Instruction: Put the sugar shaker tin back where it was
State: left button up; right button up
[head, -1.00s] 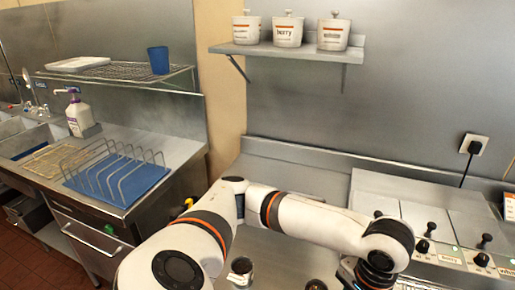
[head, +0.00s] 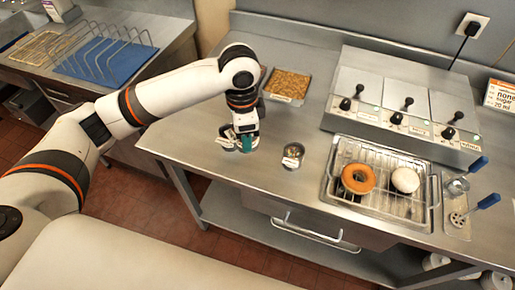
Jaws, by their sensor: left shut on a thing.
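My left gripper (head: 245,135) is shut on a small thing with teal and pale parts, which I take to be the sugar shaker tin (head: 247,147). The jaws hide most of it. It is low over the steel counter (head: 205,150), near the front edge; whether it touches the counter I cannot tell. A small metal tin (head: 228,138) with a pale label stands close on its left. Another open metal tin (head: 293,155) with a label stands apart on its right. My right gripper is not in view.
A tray of brown crumbs (head: 287,84) lies behind. A wire rack (head: 330,190) with an orange-glazed ring and a white one is at right, before a dispenser unit (head: 395,95) with black knobs. Blue-handled tools (head: 480,165) lie far right. The left dish rack (head: 105,45) is clear of the arm.

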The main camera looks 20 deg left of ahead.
pick_arm(q)
jog(key=w+d+m+p, duration=0.1)
jog(key=w+d+m, duration=0.1)
jog(key=w+m, duration=0.65)
jog(key=s+f, duration=0.1)
jog(key=f, duration=0.2)
jog(key=s+f+m+p, duration=0.1)
jog(key=f, duration=0.2)
jog(key=f+m+p, duration=0.1)
jog(key=f, duration=0.2)
jog(key=shift+s+a+f, duration=0.1)
jog(key=shift+s+f, duration=0.25)
jog(key=shift+s, duration=0.05)
jog(key=shift+f, duration=0.25)
jog(key=shift+f, duration=0.15)
jog(key=o, duration=1.1)
jog(key=shift+c, duration=0.2)
